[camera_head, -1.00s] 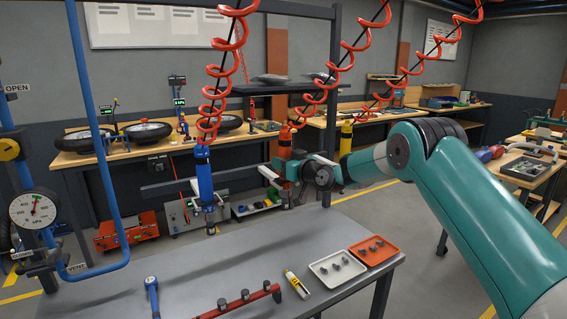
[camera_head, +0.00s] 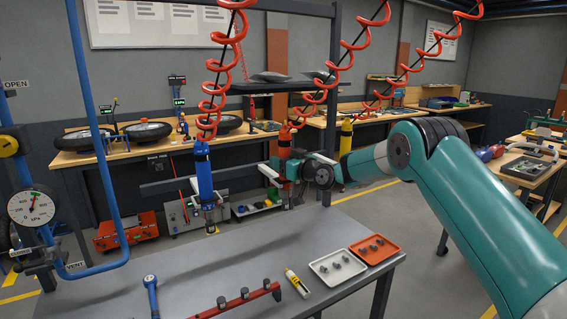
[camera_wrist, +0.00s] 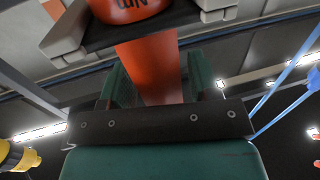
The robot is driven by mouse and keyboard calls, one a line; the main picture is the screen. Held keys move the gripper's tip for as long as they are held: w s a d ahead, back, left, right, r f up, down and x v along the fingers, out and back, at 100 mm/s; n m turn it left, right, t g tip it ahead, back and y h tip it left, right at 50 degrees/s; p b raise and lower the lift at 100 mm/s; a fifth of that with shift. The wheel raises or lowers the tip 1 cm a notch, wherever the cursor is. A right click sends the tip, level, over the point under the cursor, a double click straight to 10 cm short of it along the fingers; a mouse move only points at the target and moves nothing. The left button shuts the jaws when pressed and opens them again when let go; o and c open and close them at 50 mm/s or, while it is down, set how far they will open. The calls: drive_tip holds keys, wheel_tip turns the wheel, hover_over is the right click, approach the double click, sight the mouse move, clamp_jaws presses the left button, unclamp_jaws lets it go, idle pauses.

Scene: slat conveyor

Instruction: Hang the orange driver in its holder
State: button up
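The orange driver (camera_head: 285,142) hangs upright under the middle red coiled hose in the head view. In the wrist view its orange body (camera_wrist: 150,68) lies between the two teal fingers of my gripper (camera_wrist: 160,82), which look closed on it. A dark plate and an orange part with "Nm" lettering show above the body. In the head view my gripper (camera_head: 296,170) is at the driver's lower half and covers part of it. Dark horizontal bars (camera_head: 165,187) run left of the driver.
A blue driver (camera_head: 204,175) hangs to the left and a yellow one (camera_head: 346,138) to the right. The grey table (camera_head: 215,268) below holds a blue-handled tool (camera_head: 150,290), a red rail (camera_head: 238,302), a yellow-white tube (camera_head: 297,283), and white (camera_head: 317,272) and orange (camera_head: 391,256) trays.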

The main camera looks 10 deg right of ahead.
drive_tip(key=shift+o, duration=0.7)
drive_tip(key=shift+f, duration=0.2)
drive_tip(key=shift+s+d, duration=0.15)
drive_tip(key=shift+s, duration=0.05)
drive_tip(key=b+v, duration=0.8)
drive_tip(key=v, duration=0.9)
drive_tip(key=shift+r, duration=0.2)
